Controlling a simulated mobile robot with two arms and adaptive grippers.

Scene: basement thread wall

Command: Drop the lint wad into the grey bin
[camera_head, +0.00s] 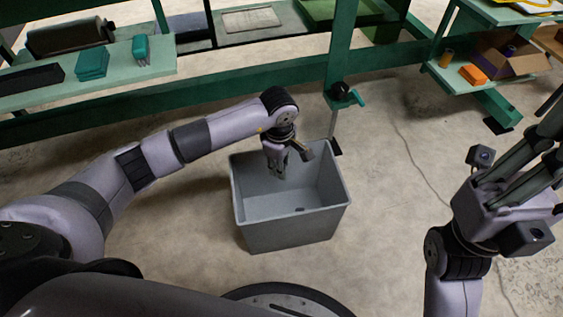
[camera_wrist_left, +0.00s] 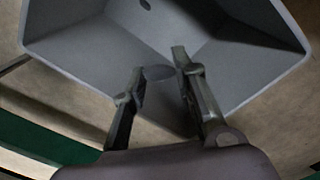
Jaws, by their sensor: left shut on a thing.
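The grey bin (camera_head: 295,232) stands on the floor in the middle of the head view, with its open top facing up. My left gripper (camera_head: 277,166) points down over the bin's opening. In the left wrist view, my left gripper (camera_wrist_left: 160,74) is shut on a small dark grey lump, the lint wad (camera_wrist_left: 158,73), between its fingertips. The bin's inner walls (camera_wrist_left: 75,40) show behind it. The wad is hard to make out in the head view. My right gripper (camera_head: 525,160) is at the right edge, far from the bin, with its fingers apart and seemingly empty.
A green frame with a beam (camera_head: 210,92) runs behind the bin, and its post stands close to the bin's back right. Shelves hold teal boxes (camera_head: 92,62), an orange block (camera_head: 473,75) and a cardboard box (camera_head: 510,57). A thin cable crosses the floor right of the bin.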

